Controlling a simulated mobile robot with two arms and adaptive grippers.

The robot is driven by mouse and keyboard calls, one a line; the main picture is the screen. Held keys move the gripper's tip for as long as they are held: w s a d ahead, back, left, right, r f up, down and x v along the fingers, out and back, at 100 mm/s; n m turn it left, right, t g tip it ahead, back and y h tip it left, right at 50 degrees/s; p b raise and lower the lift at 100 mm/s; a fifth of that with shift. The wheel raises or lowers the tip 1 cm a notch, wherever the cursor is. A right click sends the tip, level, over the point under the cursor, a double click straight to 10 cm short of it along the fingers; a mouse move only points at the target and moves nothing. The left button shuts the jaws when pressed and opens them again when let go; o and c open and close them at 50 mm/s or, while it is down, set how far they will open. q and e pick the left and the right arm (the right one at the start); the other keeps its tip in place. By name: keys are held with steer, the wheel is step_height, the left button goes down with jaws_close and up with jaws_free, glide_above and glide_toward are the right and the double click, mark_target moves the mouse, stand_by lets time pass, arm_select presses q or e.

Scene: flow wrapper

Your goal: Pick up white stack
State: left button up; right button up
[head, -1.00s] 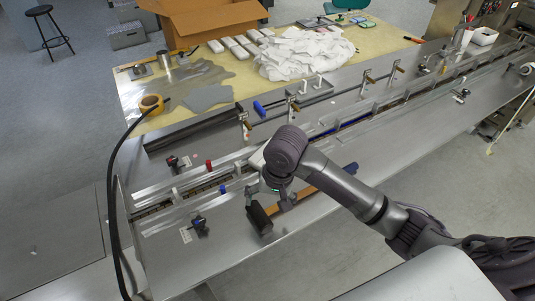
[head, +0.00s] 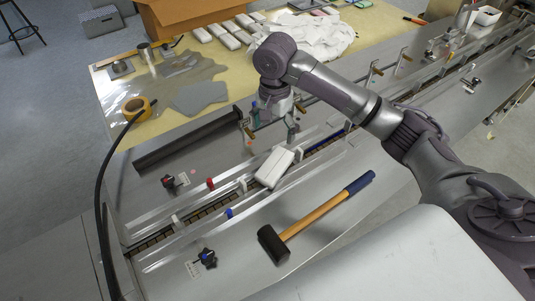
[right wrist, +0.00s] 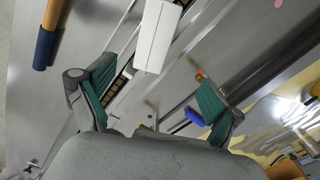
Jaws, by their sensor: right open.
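A white stack (head: 274,167), a pale flat-sided block, lies at a slant on the conveyor channel in the middle of the head view. It also shows at the top of the right wrist view (right wrist: 156,35). My right gripper (head: 272,122) is above the machine, just beyond the stack in the head view. Its green-padded fingers are spread apart and empty in the right wrist view (right wrist: 155,92). The stack appears ahead of the gap between them, not touching either finger. My left gripper is not in view.
A hammer (head: 312,218) with a wooden handle lies on the steel deck in front of the channel. Guide rails and small clamps line the channel. Behind, a yellowish table holds a tape roll (head: 135,107), more white packs (head: 229,41) and a cardboard box (head: 190,20).

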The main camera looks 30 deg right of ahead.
glide_above(275, 164)
steer(key=f, duration=0.5)
steer(key=f+p, duration=0.1)
steer(key=f, duration=0.1)
steer(key=shift+w+f, duration=0.3)
steer(key=shift+f, duration=0.3)
steer(key=f, duration=0.1)
steer(key=f+p, duration=0.1)
steer(key=f, duration=0.2)
steer(key=shift+s, duration=0.3)
steer(key=shift+f, duration=0.55)
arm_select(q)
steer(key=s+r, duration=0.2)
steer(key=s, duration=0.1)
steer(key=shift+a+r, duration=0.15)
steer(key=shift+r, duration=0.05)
arm_select(e)
steer(key=c, duration=1)
